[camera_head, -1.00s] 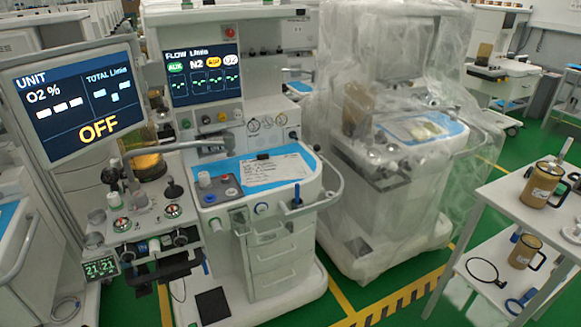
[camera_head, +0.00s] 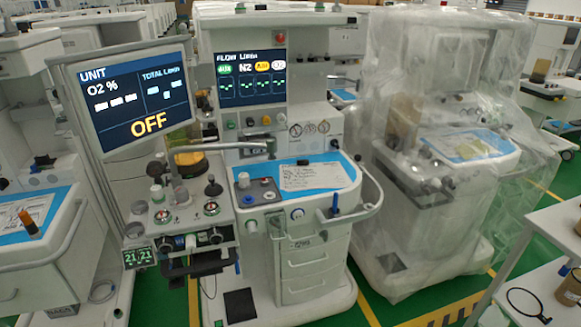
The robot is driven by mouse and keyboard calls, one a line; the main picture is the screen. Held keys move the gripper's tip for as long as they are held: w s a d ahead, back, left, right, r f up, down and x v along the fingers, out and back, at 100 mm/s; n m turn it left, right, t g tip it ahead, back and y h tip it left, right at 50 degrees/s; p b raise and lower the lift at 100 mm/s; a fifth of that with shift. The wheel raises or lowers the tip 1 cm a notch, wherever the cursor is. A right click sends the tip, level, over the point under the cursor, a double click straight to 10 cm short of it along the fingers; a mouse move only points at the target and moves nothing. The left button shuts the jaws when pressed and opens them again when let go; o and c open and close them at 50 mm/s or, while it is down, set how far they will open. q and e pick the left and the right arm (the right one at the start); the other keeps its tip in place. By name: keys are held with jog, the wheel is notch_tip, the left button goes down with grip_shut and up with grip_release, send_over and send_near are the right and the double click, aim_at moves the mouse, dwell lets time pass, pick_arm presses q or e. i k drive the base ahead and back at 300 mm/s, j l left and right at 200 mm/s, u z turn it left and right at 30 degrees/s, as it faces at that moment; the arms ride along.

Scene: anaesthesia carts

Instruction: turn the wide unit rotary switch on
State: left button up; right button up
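The wide unit is a white anaesthesia cart (camera_head: 318,232) standing near the middle. Its tilted screen (camera_head: 135,97) at left reads "UNIT", "O2 %" and a yellow "OFF". A second screen (camera_head: 251,77) reads "FLOW L/min". Several other knobs sit on the control block (camera_head: 183,215) at left, and a small display there (camera_head: 139,257) shows "21 21". I cannot tell for certain which knob is the rotary switch. Neither of my grippers is in view.
A cart under clear plastic (camera_head: 440,165) stands close at right. Another cart with a blue-edged worktop (camera_head: 38,222) is at left. A white table (camera_head: 545,235) with a mug is at the right edge. Green floor (camera_head: 372,312) with yellow lines shows in front.

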aim_at(333, 143)
jog(key=i+l+z, duration=0.35)
jog(key=i+l, duration=0.65)
